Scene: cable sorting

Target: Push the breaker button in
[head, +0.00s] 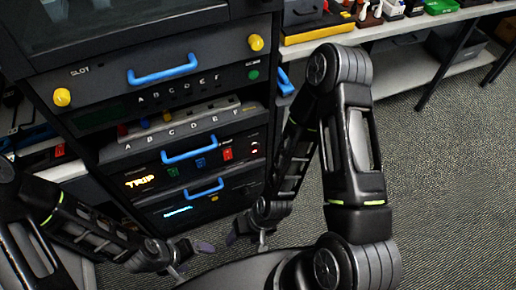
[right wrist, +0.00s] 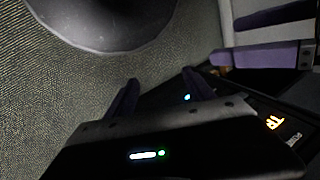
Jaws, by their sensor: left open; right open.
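The breaker unit (head: 190,160), a dark panel, shows a lit yellow TRIP readout (head: 139,182) at its left in the head view. At its right is a small round button with a red light (head: 254,150); I cannot tell whether it is out or in. Part of the readout shows in the right wrist view (right wrist: 274,122). My left gripper (head: 192,258) is open and empty, low in front of the cabinet. My right gripper (head: 247,240) is open and empty, just right of it, below the panel and apart from the button. It also shows in the right wrist view (right wrist: 160,95).
A blue handle (head: 189,155) sticks out of the breaker unit. Below is a panel with a cyan readout (head: 178,211). Above is a lettered slot unit with yellow knobs (head: 256,42). A workbench (head: 400,32) stands right. Carpet (head: 440,190) is clear at right.

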